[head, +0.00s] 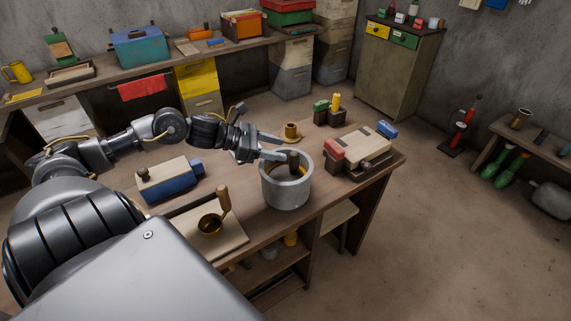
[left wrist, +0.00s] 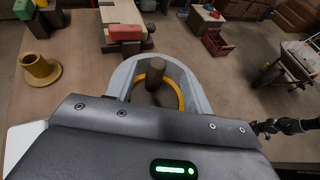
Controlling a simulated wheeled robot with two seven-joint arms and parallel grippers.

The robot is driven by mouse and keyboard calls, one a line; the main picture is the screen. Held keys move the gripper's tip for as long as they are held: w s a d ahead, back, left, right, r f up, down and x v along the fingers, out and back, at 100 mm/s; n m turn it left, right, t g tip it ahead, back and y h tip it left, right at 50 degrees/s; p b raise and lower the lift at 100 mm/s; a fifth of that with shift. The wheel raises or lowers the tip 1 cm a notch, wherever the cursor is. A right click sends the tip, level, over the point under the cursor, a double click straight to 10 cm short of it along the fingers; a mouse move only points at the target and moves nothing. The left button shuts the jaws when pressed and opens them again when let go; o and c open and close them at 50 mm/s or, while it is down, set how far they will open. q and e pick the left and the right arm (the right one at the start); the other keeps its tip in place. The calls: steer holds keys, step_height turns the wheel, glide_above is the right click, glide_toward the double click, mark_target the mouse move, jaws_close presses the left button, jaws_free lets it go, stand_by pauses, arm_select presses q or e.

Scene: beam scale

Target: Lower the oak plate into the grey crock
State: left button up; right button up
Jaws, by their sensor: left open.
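The grey crock (head: 286,190) stands upright on the workbench, and its far rim and wall also show in the left wrist view (left wrist: 196,88). A dark brown upright knob (head: 294,158) stands within the crock's mouth, with a yellow-brown ring around it lower down. The knob also shows in the left wrist view (left wrist: 155,70); I take it for the oak plate's handle, the plate's face being mostly dark or hidden. My left gripper (head: 272,156) is open at the crock's rim, beside the knob. A dark jointed arm, likely my right, with its gripper (left wrist: 262,128) small, enters the left wrist view at right.
A brass cup (head: 291,131) stands behind the crock. A box with a red block (head: 333,150) is to its right. Bare bench lies between.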

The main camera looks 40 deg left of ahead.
arm_select(q)
steer(key=shift+v, duration=2.85)
